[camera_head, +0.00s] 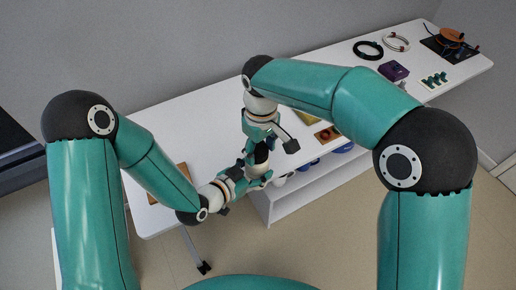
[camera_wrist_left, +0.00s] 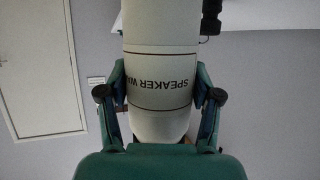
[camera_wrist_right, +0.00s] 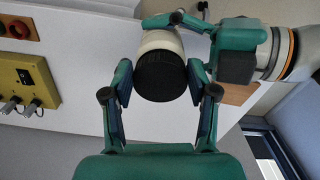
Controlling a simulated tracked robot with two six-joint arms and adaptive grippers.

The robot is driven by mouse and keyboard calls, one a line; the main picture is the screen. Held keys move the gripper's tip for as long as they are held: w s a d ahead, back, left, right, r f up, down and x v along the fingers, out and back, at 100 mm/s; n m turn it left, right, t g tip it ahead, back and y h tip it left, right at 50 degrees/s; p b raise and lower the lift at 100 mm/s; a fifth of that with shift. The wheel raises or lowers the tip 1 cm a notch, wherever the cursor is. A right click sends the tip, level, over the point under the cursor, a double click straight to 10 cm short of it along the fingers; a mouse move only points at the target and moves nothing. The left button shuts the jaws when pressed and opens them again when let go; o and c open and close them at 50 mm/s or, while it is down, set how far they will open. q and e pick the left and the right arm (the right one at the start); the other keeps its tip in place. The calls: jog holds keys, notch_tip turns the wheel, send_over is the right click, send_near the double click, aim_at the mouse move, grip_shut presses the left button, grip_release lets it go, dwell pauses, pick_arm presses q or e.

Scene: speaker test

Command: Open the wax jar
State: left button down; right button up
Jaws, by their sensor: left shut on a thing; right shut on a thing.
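The wax jar (camera_wrist_left: 160,80) has a white body with dark lettering, upside down in the left wrist view. My left gripper (camera_wrist_left: 159,95) is shut around this body. In the right wrist view, the jar's black ribbed lid (camera_wrist_right: 161,76) faces the camera, with the white body (camera_wrist_right: 160,40) behind it. My right gripper (camera_wrist_right: 160,90) has its fingers on both sides of the lid and is shut on it. The lid sits on the body. In the head view both grippers meet above the table's front edge, and my arms mostly hide the jar.
The white table (camera_head: 190,115) holds a black cable coil (camera_head: 368,50), a pale cable ring (camera_head: 396,42), a purple box (camera_head: 393,70) and green parts (camera_head: 434,80) at the right. A yellow switch box (camera_wrist_right: 28,80) shows in the right wrist view. The table's left half is mostly clear.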

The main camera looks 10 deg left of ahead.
jog(key=n, duration=0.4)
jog(key=shift+w+a, duration=0.1)
jog(key=n, duration=0.4)
jog(key=shift+w+n, duration=0.15)
jog(key=shift+n, duration=0.25)
jog(key=n, duration=0.6)
jog(key=shift+w, duration=0.25)
jog(key=n, duration=0.4)
jog(key=shift+w+a+n, duration=0.1)
jog(key=shift+w+n, duration=0.05)
jog(key=shift+n, duration=0.15)
jog(key=n, duration=0.4)
jog(key=shift+w+a+n, duration=0.1)
jog(key=shift+a+n, duration=0.05)
jog(key=shift+n, duration=0.15)
jog(key=shift+r, duration=0.1)
jog(key=shift+r, duration=0.2)
jog(key=shift+r, duration=0.9)
